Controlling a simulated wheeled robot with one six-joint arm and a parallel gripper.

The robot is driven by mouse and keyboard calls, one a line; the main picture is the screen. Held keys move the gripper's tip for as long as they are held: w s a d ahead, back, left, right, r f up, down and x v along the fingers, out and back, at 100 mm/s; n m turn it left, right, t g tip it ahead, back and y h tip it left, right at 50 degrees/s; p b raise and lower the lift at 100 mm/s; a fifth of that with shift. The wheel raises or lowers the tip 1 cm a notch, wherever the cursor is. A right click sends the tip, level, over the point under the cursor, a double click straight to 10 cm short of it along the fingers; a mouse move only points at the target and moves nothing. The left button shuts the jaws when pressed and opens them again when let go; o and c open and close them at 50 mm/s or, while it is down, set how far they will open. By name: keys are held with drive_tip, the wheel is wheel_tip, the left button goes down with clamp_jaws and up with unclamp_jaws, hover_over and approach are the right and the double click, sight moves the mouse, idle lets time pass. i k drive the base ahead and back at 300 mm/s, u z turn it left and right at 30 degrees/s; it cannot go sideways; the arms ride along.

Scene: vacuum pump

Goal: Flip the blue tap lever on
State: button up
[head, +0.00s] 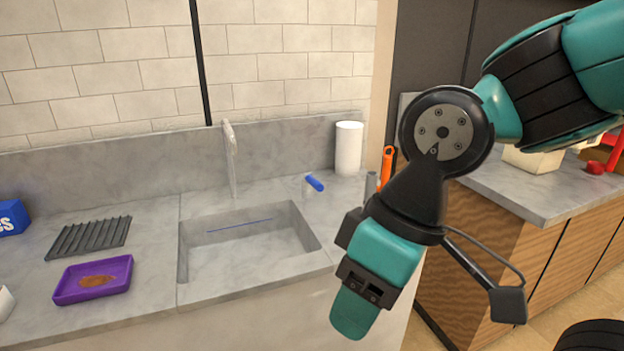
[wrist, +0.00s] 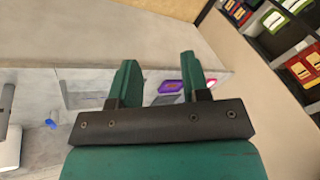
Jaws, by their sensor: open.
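The blue tap lever (head: 315,183) stands on a short grey base on the counter, right of the sink and behind its rim. It also shows in the wrist view (wrist: 51,123), at the left, outside my fingers. The grey tap spout (head: 230,158) rises behind the sink (head: 250,245). My gripper (head: 352,315) is in front of the counter, right of the sink, apart from the lever and pointing downward. In the wrist view (wrist: 155,85) its two green fingers are spread with nothing between them.
A white cylinder (head: 348,148) stands behind the lever. An orange-handled object (head: 387,167) is partly hidden by my arm. A purple tray (head: 92,280) and a dark rack (head: 90,238) lie left of the sink. The counter around the lever is mostly clear.

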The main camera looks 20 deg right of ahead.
sight(308, 178)
drive_tip(key=k, duration=0.6)
drive_tip(key=z, duration=0.55)
drive_tip(key=i, duration=1.45)
drive_tip(key=u, duration=0.55)
